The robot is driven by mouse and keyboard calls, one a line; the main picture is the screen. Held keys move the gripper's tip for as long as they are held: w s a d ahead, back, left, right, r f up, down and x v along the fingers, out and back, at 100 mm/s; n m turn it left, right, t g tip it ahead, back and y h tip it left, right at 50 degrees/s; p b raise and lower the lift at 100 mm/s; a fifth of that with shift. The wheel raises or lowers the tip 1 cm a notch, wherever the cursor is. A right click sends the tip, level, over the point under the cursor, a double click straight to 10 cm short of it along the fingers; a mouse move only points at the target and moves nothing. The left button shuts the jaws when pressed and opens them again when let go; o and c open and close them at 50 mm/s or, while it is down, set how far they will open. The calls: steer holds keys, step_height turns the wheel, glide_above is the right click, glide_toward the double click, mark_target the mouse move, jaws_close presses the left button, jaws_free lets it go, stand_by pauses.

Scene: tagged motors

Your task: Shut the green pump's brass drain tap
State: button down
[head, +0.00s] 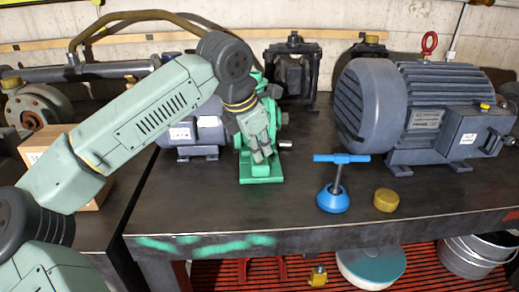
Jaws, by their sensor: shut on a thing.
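The green pump (262,180) stands upright on its green base on the dark metal bench, left of the middle. My arm reaches over from the left, and my gripper (263,155) points down at the pump's front face. Its fingers are closed at the pump's front, where they cover the brass drain tap. The tap itself is hidden by the fingers, so I cannot tell its angle.
A grey motor (208,132) stands close left of the pump. A blue T-handled tool (333,190) and a brass cap (386,200) sit near the bench's front edge. Bench (300,212) in front is clear.

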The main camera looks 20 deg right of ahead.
steer(key=m, duration=0.2)
steer(key=m+g+p, duration=0.1)
steer(key=m+g+h, duration=0.1)
steer(key=m, duration=0.1)
steer(key=shift+w+a+r+m, duration=0.1)
steer(key=shift+w+m, duration=0.15)
steer(key=shift+m, duration=0.05)
stand_by(0.5)
steer(key=c, duration=1.6)
jaws_free()
steer(key=shift+c, duration=0.2)
steer(key=w+v, duration=0.1)
steer(key=v, duration=1.1)
steer(key=shift+s, duration=0.4)
